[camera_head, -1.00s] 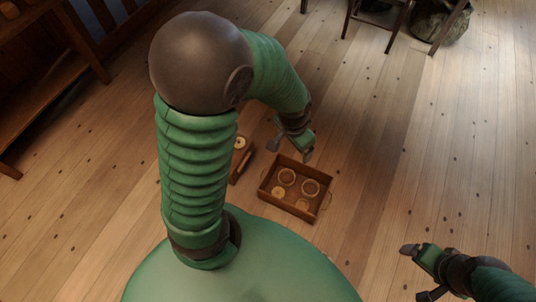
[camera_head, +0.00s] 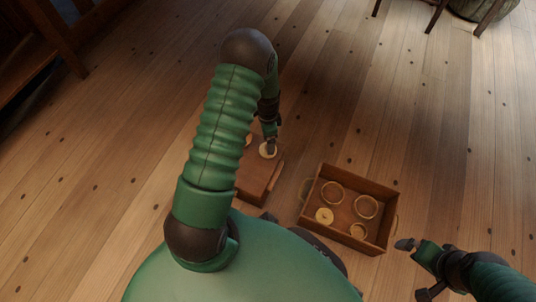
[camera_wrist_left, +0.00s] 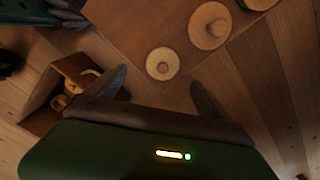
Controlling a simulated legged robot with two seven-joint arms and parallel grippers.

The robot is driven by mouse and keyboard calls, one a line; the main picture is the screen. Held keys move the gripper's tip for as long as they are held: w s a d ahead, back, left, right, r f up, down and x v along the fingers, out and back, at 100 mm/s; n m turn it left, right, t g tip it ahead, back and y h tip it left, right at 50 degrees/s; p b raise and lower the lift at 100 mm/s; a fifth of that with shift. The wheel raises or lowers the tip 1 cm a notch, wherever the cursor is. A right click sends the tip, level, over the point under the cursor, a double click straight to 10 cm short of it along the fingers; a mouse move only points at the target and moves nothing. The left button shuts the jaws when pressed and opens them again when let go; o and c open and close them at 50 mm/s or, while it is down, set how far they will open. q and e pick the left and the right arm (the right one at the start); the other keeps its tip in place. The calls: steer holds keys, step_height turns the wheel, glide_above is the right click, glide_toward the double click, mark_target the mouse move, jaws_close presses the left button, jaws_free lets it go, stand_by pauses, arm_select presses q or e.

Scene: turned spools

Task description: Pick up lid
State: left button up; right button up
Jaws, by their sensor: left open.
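A pale round lid with a small centre knob (camera_head: 267,152) lies on a low brown wooden block (camera_head: 256,182) left of the tray. In the left wrist view the lid (camera_wrist_left: 162,63) lies just beyond my fingertips, near the block's edge. My left gripper (camera_head: 270,146) is above the lid and partly hides it. In the left wrist view its two fingers (camera_wrist_left: 160,82) are spread with nothing between them. A larger knobbed round piece (camera_wrist_left: 210,25) sits beside the lid on the block. My right gripper (camera_head: 416,268) is at the lower right, fingers apart and empty.
A wooden tray with side handles (camera_head: 312,216) stands on the floor right of the block. It holds pale rings (camera_head: 332,193) and a flat round disc (camera_head: 324,215). Dark furniture stands at the top left.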

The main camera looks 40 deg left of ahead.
arm_select(q)
steer(key=f, duration=0.2)
steer(key=f+b, duration=0.1)
steer(key=f, duration=0.1)
steer(key=shift+a+f+b, duration=0.2)
steer(key=shift+f+b, duration=0.1)
steer(key=shift+f, duration=0.05)
steer(key=f+b, duration=0.5)
steer(key=shift+w, duration=0.35)
steer(key=shift+r, duration=0.15)
steer(key=c, duration=1.4)
arm_select(e)
steer(key=s+x, duration=0.1)
steer(key=x, duration=0.6)
steer(key=shift+s+f, duration=0.3)
